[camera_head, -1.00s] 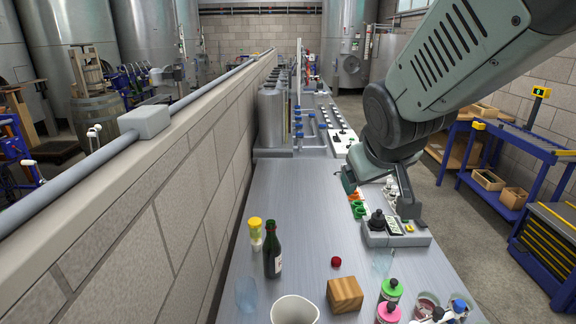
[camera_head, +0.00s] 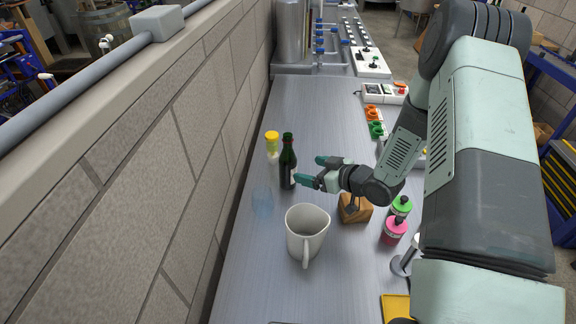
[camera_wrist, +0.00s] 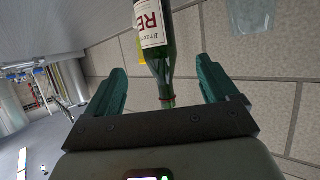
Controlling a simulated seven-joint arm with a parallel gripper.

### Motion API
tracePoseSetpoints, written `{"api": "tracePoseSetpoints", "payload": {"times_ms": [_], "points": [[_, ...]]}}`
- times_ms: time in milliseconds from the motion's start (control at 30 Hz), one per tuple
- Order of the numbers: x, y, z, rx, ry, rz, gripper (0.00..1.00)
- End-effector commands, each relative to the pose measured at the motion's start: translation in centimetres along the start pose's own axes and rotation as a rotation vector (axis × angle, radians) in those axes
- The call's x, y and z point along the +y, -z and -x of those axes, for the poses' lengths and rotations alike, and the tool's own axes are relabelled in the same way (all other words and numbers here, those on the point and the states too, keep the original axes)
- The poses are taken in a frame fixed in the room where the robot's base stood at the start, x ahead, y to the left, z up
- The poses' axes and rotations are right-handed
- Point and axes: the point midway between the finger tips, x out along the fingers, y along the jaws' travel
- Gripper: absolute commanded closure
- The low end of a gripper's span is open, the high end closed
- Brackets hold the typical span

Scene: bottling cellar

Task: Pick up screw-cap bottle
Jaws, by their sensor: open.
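A dark green bottle (camera_head: 288,166) with a pale label stands upright on the steel bench near the wall. It also shows in the wrist view (camera_wrist: 156,40), label at the top and neck lower down, with a red band near its neck end. My gripper (camera_head: 308,169) is open and empty, just right of the bottle, with its teal fingers pointing left towards it. In the wrist view, the bottle's neck lies between my two fingers (camera_wrist: 163,82). I cannot tell whether a finger touches it.
A yellow-topped container (camera_head: 271,143) stands close behind-left of the bottle. A clear glass (camera_head: 262,200) stands front-left, and a white jug (camera_head: 307,232) in front. A wooden block (camera_head: 356,211) and green- and pink-topped bottles (camera_head: 394,231) are right. The wall (camera_head: 190,150) borders the bench.

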Motion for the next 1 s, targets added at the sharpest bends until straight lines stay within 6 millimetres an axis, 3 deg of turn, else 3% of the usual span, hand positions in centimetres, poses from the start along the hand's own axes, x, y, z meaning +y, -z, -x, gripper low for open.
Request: {"api": "tracePoseSetpoints", "payload": {"times_ms": [200, 467, 700, 1000], "points": [[-0.2, 0.0, -3.5, 0.005, 0.005, -0.001, 0.13], [-0.1, 0.0, -5.8, 0.003, 0.002, -0.001, 0.13], [0.1, 0.0, -9.3, 0.003, 0.003, 0.001, 0.13], [0.2, 0.0, -10.5, 0.002, 0.001, -0.002, 0.13]]}}
